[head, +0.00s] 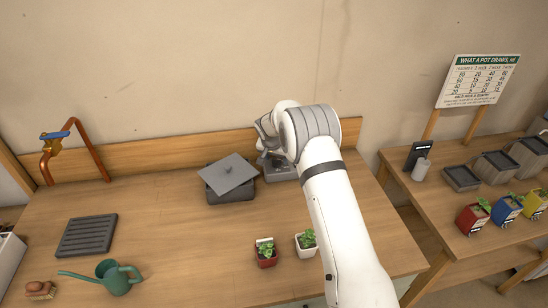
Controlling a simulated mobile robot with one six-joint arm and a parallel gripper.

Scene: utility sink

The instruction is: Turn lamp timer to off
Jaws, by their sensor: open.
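My white arm reaches from the lower right to the back of the wooden bench, and my gripper (264,153) is at its far end, partly hidden by my own wrist. The gripper is open, with nothing seen between its fingers. It is over or just in front of a small grey box (284,174) near the backboard. My wrist covers part of this box. I cannot tell whether it is the lamp timer, and no dial or off mark can be read. I cannot tell whether the fingers touch it.
A dark box with a tilted grey lid (229,174) stands just left of the gripper. Two potted plants (266,252) (306,242) sit near the front, close to my arm. A green watering can (115,277), black slatted tray (87,236) and copper tap (75,145) are left. The bench's middle left is clear.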

